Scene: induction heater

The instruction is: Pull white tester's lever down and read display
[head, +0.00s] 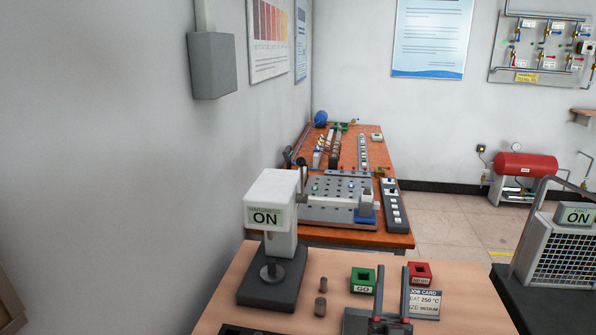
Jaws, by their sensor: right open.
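The white tester (283,243) stands on a dark base at the left of the near table. Its display (265,217) reads "ON" in large letters under a small "HARDNESS" line. A thin grey part that may be its lever (303,187) sticks up at the right of the head; its full shape is hard to tell. A dark round anvil (271,272) sits below the head. My right gripper (392,270) is at the bottom, right of the tester and apart from it. Its two dark fingers point away from me, spread and empty. My left gripper is not in view.
Two small grey cylinders (321,305) stand beside the tester. A green box (362,280) marked "GO", a red box (420,273) and a job card (425,304) are close to my right gripper. A caged unit (567,250) with an "ON" display stands at right.

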